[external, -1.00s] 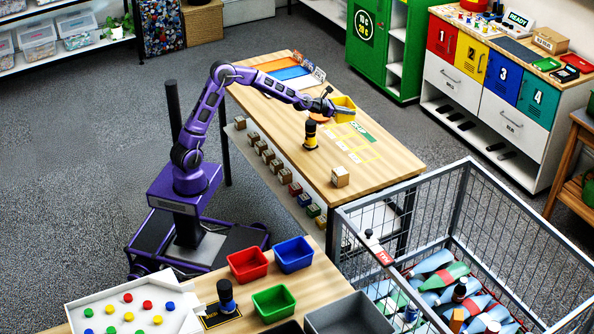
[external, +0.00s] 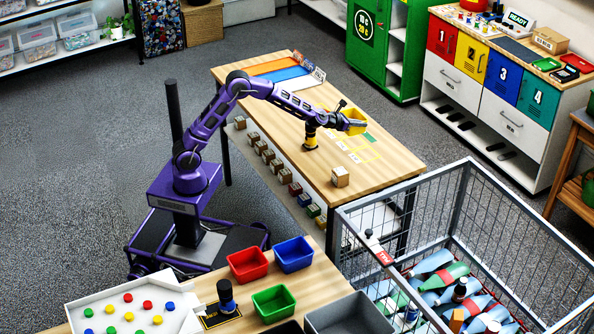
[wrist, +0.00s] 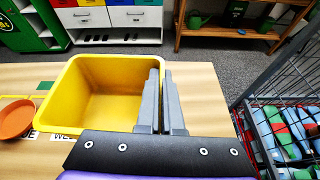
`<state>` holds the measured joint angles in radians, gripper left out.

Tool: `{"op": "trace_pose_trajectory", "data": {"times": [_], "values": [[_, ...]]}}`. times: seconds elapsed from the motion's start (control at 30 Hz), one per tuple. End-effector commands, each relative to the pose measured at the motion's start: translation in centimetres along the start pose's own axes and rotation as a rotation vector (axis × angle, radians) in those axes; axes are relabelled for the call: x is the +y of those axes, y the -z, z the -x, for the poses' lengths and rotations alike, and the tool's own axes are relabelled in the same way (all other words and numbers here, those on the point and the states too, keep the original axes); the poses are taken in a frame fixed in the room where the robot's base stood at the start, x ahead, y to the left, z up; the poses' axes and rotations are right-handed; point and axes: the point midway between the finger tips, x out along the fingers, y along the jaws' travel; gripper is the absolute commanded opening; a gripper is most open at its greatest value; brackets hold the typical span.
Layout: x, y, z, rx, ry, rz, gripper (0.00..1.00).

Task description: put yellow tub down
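The yellow tub (external: 356,121) is held above the far right part of the wooden table (external: 372,182). In the wrist view the tub (wrist: 95,105) is large, upright and empty inside. My gripper (external: 344,117) is shut on the tub's right wall; in the wrist view the grey fingers (wrist: 160,95) pinch that wall, one inside and one outside. Yellow outlines (external: 371,155) and a green label are on the table near the tub. The gap between the tub's bottom and the table cannot be judged exactly.
A black-and-yellow cylinder (external: 311,136) stands below my forearm. A small cardboard box (external: 340,177) sits at the table's near right. An orange dish (wrist: 15,119) is left of the tub. A wire cage (external: 410,205) stands beyond the table's near end.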

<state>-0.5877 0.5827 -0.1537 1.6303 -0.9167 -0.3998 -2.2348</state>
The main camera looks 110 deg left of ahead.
Motion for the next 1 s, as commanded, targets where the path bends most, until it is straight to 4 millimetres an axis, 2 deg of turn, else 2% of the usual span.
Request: {"op": "trace_pose_trajectory", "data": {"times": [0.03,0.1,0.3,0.37,0.6,0.87,1.0], "values": [[-1.7,0.6,-0.2,0.001,-0.003,-0.001,0.0],[-3.1,1.0,-0.4,0.001,-0.016,0.005,0.0],[-5.4,2.1,-0.7,0.002,-0.039,0.014,0.0],[-5.8,2.8,-0.9,0.004,-0.042,0.015,0.0],[-6.0,6.9,-2.6,0.005,-0.044,0.016,0.0],[-6.2,8.9,-3.5,0.004,-0.043,0.016,0.0],[-6.3,10.9,-4.3,0.005,-0.044,0.015,0.0]]}}
